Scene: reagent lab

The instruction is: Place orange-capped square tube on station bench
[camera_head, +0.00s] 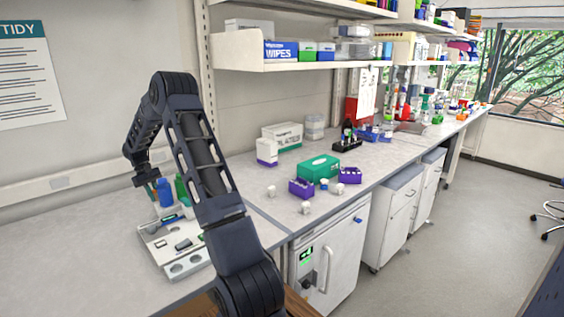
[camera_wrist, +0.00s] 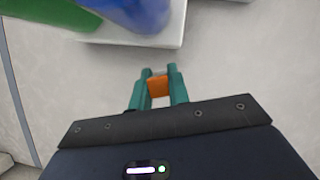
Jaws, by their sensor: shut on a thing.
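My gripper (camera_wrist: 159,72) is shut on the orange-capped square tube (camera_wrist: 159,87), whose orange cap shows between the two teal fingers in the wrist view. The tube's body is hidden below the cap, so I cannot tell whether it touches the surface. In the head view my gripper (camera_head: 150,191) points down at the left, over or just behind the station bench (camera_head: 60,240), beside the white station tray. The tube cannot be made out in that view.
The white tray (camera_head: 180,262) holds a blue-capped bottle (camera_head: 165,192), a green bottle (camera_head: 182,188) and small items, close to my gripper. The bench left of the tray is clear. Farther right are a green box (camera_head: 318,168), purple racks (camera_head: 301,188) and small white containers.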

